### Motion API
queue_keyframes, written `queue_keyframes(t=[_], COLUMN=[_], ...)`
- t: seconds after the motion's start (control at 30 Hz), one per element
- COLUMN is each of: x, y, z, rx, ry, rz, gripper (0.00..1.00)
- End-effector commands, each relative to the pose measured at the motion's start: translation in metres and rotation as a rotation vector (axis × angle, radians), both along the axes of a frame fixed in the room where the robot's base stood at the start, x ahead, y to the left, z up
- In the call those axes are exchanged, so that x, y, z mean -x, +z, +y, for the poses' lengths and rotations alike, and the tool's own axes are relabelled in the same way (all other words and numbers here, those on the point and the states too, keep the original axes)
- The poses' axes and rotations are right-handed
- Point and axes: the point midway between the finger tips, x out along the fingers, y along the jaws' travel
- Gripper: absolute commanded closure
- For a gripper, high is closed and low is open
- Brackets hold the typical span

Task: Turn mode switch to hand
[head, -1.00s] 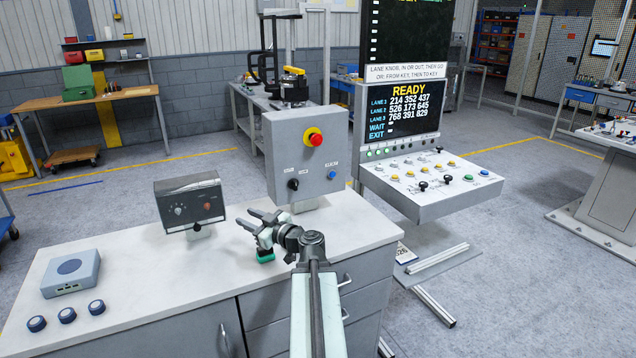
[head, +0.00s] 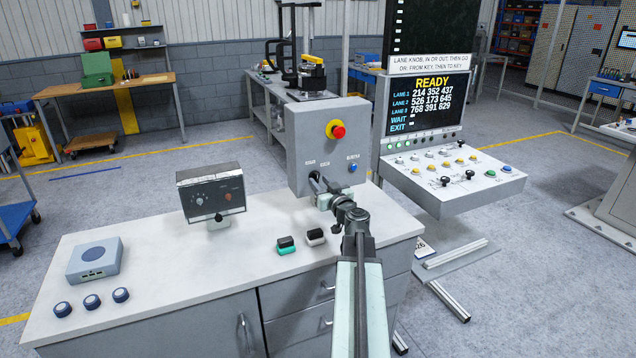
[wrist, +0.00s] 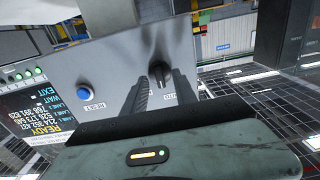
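The mode switch (wrist: 160,72) is a black rotary knob on the face of a grey control box (head: 304,131). In the head view my gripper (head: 318,183) is in front of the box's lower left part and mostly hides the knob. In the wrist view my gripper (wrist: 163,82) has its two dark fingers apart, with the knob at the gap between their tips. I cannot tell whether they touch it. A label between the fingers is partly hidden, and the knob's pointing direction is unclear.
The box also carries a red stop button (head: 338,131) on yellow and a blue reset button (wrist: 83,93). A dark meter box (head: 211,193), two small blocks (head: 287,245) and a grey-blue box (head: 95,261) stand on the white counter (head: 160,270). A button console (head: 455,180) stands to the right.

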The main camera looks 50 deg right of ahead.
Motion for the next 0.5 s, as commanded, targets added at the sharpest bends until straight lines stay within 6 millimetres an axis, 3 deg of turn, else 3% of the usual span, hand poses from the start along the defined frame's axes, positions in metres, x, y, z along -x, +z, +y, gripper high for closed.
queue_keyframes(t=[0.1, 0.3, 0.43, 0.5], x=[-0.0116, -0.0116, -0.0115, -0.0116], y=[0.0, 0.0, 0.0, 0.0], z=[-0.0051, -0.0042, -0.004, -0.0039], rx=[0.0, 0.0, 0.0, 0.0], ry=[0.0, 0.0, 0.0, 0.0], rz=[0.0, 0.0, 0.0, 0.0], gripper=[0.66, 0.66, 1.0, 1.0])
